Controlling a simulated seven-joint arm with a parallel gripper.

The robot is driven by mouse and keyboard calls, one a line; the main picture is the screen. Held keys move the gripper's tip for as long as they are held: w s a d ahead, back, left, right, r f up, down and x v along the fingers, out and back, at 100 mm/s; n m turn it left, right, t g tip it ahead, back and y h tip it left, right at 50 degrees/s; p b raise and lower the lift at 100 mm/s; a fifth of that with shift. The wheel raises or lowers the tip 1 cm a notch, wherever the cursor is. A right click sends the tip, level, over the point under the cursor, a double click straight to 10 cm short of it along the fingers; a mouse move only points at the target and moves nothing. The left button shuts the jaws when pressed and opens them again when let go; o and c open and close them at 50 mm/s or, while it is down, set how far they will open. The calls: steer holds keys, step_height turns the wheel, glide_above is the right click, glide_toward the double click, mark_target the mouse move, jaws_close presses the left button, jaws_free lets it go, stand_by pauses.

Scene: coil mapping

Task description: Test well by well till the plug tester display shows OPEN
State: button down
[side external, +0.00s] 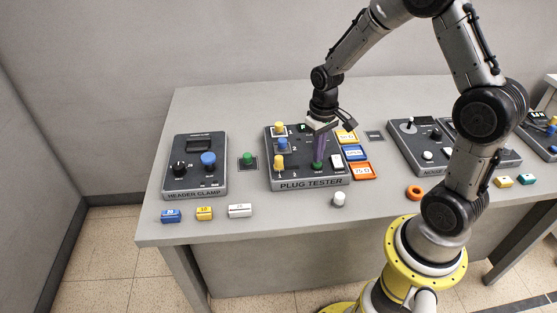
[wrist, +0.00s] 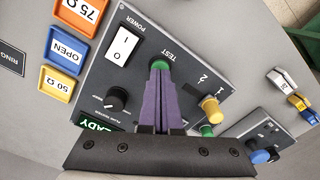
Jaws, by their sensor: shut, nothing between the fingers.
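The plug tester (side external: 309,184) is a dark box on the table. My gripper (side external: 318,161) points down over its front right, purple fingers shut and empty. In the wrist view the fingertips (wrist: 160,70) are at the green TEST button (wrist: 161,64), partly covering it; whether it is pressed I cannot tell. The display (wrist: 97,123) shows green letters ending in "ADY", the rest hidden by my gripper. A yellow plug (wrist: 211,106) stands near the well marks 1 and 2. Yellow pieces (side external: 279,162) also show on the tester's left in the side view.
Yellow 50 Ω (wrist: 57,84), blue OPEN (wrist: 64,50) and orange 75 Ω (wrist: 83,11) tiles lie beside the tester. The header clamp (side external: 195,185) stands left, a green-knobbed block (side external: 248,160) between.

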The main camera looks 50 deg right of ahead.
steer(key=shift+f, duration=0.65)
stand_by(0.3)
steer(key=shift+r, duration=3.25)
steer(key=s+a+r+n+t, duration=0.1)
steer(key=s+a+r+t, duration=0.15)
steer(key=r, duration=0.45)
steer(key=s+a+r+n+t, duration=0.1)
steer(key=s+a+r+t, duration=0.2)
steer(key=r, duration=0.5)
steer(key=s+a+n, duration=0.1)
steer(key=s+a, duration=0.3)
steer(key=s, duration=0.7)
steer(key=shift+s+f, duration=0.2)
